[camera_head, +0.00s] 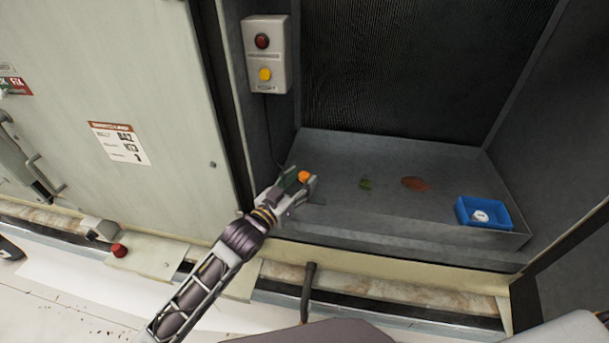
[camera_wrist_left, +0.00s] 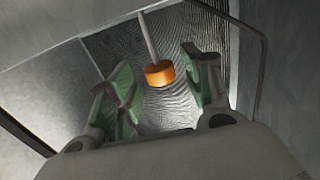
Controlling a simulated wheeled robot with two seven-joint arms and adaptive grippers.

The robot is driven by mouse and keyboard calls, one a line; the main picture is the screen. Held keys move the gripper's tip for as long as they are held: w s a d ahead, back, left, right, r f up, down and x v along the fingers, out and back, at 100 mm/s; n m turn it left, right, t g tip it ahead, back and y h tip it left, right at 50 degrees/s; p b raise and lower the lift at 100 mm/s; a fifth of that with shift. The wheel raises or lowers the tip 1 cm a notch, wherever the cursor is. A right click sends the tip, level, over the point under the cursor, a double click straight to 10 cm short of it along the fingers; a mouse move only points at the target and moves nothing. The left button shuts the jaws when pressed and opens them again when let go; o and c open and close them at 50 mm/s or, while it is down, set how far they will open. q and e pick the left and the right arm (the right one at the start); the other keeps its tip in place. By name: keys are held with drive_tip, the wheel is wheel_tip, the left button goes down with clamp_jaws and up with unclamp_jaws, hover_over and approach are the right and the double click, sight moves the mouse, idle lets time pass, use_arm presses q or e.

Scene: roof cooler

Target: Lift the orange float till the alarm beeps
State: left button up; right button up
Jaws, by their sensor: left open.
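The orange float (camera_head: 304,176) shows at the left end of the grey drain pan (camera_head: 400,150), right at the tip of my left gripper (camera_head: 296,184). In the left wrist view the float (camera_wrist_left: 159,74) is an orange cylinder on a thin grey rod (camera_wrist_left: 148,38). It appears between the two green-padded fingers of my left gripper (camera_wrist_left: 165,92), which are apart, with a visible gap on each side of it. The alarm box (camera_head: 265,55) on the wall above has a dark red lamp (camera_head: 262,41) and a yellow button (camera_head: 265,74). My right gripper is not in view.
A blue tray (camera_head: 465,213) with a white disc (camera_head: 480,216) stands at the pan's right. A green leaf (camera_head: 366,184) and a reddish-brown patch (camera_head: 415,184) lie in the pan. A red knob (camera_head: 119,250) sits on the ledge at left. The pan's middle is mostly clear.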

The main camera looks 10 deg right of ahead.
use_arm(q)
drive_tip(key=shift+x, duration=1.2)
clamp_jaws()
